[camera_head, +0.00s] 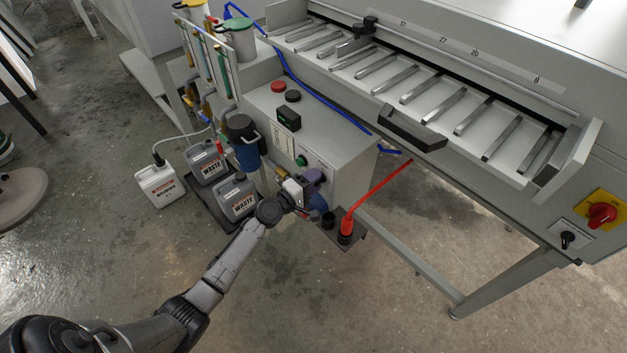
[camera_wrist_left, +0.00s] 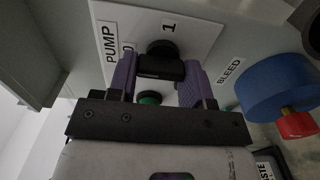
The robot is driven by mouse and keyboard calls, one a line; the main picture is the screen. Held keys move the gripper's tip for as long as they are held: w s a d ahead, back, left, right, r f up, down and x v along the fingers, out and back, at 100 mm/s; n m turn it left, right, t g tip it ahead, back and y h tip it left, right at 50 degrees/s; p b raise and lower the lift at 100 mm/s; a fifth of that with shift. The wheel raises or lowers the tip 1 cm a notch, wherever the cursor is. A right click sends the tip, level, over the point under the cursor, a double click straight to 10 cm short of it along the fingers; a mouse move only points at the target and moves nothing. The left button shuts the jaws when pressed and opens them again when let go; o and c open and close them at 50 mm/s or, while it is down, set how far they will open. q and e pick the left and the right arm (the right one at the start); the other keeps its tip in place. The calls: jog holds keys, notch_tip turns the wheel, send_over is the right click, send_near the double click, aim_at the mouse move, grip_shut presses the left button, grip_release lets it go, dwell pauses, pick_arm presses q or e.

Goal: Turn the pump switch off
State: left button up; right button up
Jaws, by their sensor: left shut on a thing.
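The pump switch is a black knob (camera_wrist_left: 160,68) on a white plate (camera_wrist_left: 195,30) lettered PUMP, with marks 0 and 1, in the left wrist view. My left gripper (camera_wrist_left: 158,80) has its two purple fingers on either side of the knob and is shut on it. In the head view, my left gripper (camera_head: 313,184) is at the front face of the grey pump cabinet (camera_head: 340,150) and hides the switch. A green round part (camera_wrist_left: 150,97) shows just below the knob in the wrist view. My right gripper is not in view.
A blue and red valve (camera_wrist_left: 280,95) sits beside the switch near the BLEED label (camera_wrist_left: 229,72). Grey waste cans (camera_head: 237,198) and a white can (camera_head: 160,185) stand left of the cabinet. A red hose (camera_head: 375,188) runs at the right, below the processor (camera_head: 460,85).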

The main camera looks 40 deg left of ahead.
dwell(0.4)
pick_arm(q)
jog(key=o, duration=0.9)
jog(key=shift+s, duration=0.1)
jog(key=s, duration=0.4)
jog(key=s+a, duration=0.1)
jog(key=s, duration=0.8)
jog(key=shift+s+a, duration=0.3)
jog(key=shift+a, duration=0.1)
